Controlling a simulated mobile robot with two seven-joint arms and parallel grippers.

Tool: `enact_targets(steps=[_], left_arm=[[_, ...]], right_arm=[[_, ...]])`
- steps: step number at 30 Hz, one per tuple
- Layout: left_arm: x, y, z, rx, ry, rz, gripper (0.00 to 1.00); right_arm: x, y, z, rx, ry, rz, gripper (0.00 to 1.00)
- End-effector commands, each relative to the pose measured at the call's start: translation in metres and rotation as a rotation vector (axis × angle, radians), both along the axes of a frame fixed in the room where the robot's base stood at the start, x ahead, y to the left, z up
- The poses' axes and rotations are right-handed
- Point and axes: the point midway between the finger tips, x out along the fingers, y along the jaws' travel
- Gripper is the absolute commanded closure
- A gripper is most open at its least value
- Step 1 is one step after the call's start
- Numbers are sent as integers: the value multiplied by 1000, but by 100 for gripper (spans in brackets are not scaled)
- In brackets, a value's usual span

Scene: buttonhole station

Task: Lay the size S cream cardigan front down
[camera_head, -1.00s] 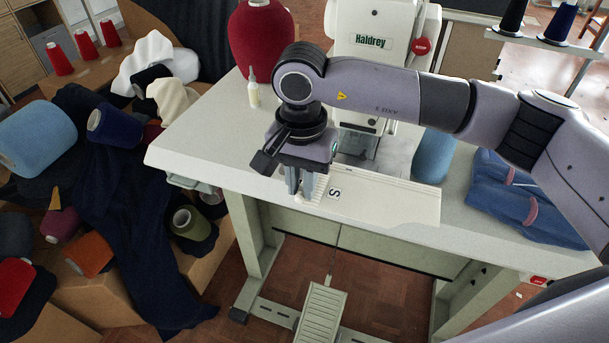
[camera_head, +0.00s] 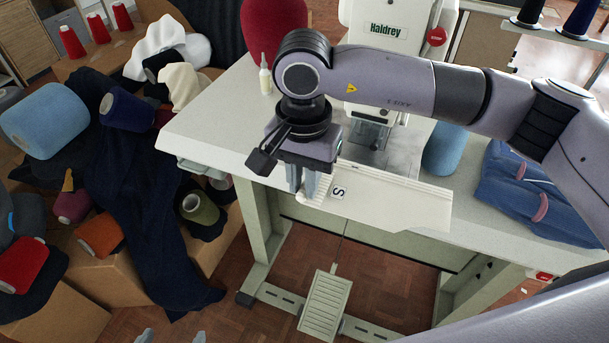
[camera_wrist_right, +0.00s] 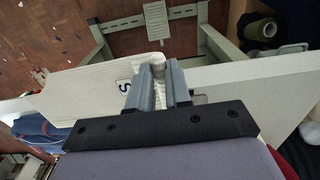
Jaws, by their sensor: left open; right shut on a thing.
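The cream cardigan (camera_head: 395,203) lies at the front edge of the sewing table, with a ribbed edge and a white tag (camera_head: 338,192) marked S near its left end. It and its S tag also show in the right wrist view (camera_wrist_right: 75,92). My right gripper (camera_head: 309,196) is shut on the cardigan's left end; its fingers pinch the cream knit in the right wrist view (camera_wrist_right: 158,75). I cannot tell which face is down. My left gripper (camera_head: 172,338) is open and empty; only its fingertips show at the bottom edge, well away from the cardigan.
The Haldrey machine (camera_head: 388,35) stands behind the cardigan. A blue cone (camera_head: 442,150) and folded denim (camera_head: 525,200) are to the right. A small bottle (camera_head: 265,75) stands at the back. Boxes with yarn cones and dark cloth (camera_head: 145,220) crowd the left. The table's left part (camera_head: 215,125) is clear.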

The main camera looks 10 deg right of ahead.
Motion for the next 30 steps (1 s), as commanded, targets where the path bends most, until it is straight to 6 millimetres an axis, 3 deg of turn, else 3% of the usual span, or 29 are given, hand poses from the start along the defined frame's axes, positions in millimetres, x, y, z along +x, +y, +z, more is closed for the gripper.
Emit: enact_targets(steps=[30], left_arm=[[0,0,22,0,-1,0,0]], right_arm=[[0,0,51,0,0,0,100]])
